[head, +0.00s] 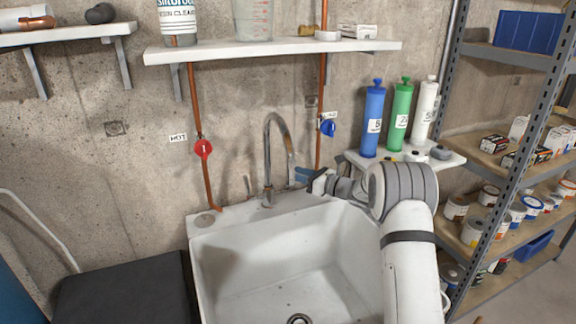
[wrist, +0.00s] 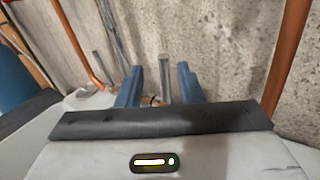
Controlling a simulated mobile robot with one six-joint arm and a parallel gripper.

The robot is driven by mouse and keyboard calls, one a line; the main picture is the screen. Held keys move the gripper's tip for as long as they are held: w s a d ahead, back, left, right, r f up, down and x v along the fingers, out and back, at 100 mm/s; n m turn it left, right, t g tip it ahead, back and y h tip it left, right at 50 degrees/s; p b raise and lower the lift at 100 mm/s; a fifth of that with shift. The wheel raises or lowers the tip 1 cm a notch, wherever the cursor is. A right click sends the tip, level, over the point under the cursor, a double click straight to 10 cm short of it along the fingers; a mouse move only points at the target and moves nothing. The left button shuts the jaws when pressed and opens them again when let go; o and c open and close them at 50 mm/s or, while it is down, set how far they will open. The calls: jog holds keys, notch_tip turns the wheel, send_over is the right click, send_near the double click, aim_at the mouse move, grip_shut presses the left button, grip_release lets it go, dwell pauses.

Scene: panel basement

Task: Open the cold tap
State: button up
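The cold tap (head: 328,127) has a blue handle. It sits on the right copper pipe (head: 322,80), under a small white label that is partly hidden. The hot tap (head: 203,149) has a red handle on the left copper pipe, beside a HOT label (head: 178,138). My gripper (head: 304,175) is below the cold tap and apart from it, just right of the curved faucet (head: 267,160). In the wrist view its blue fingers (wrist: 160,88) stand apart, with a grey upright piece showing between them. I cannot tell its depth. The cold tap's handle is not visible there.
A white sink (head: 215,255) stands below the faucet. A small shelf (head: 450,160) with blue, green and white cartridges is right of the cold tap. A long shelf (head: 270,49) crosses above both taps. A metal rack (head: 485,190) stands at the right.

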jog(key=x, duration=0.6)
jog(key=shift+w+p, duration=0.2)
jog(key=shift+p, duration=0.25)
jog(key=shift+c, duration=0.4)
grip_shut()
